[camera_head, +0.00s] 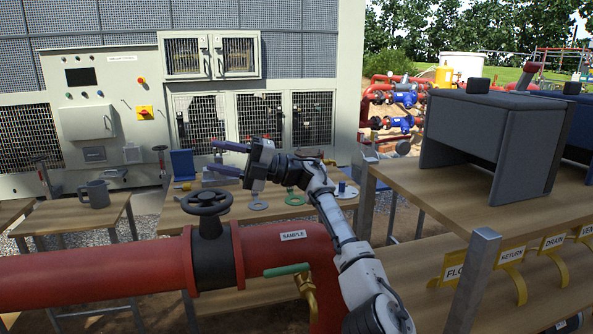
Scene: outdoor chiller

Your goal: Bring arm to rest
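My white and grey arm (325,197) reaches up from the lower right, past the right end of the red pipe. My gripper (217,157) is at its end, raised above the middle table (310,211) and pointing left. Its two fingers are spread apart with nothing visible between them, so it is open and empty. It appears clear of the parts on that table.
A red pipe (95,270) with a black handwheel valve (207,203) and a green-handled tap (287,270) crosses the front. A grey mug (95,194) stands on the left table. A wooden bench (440,200) with a dark grey box (490,135) stands right.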

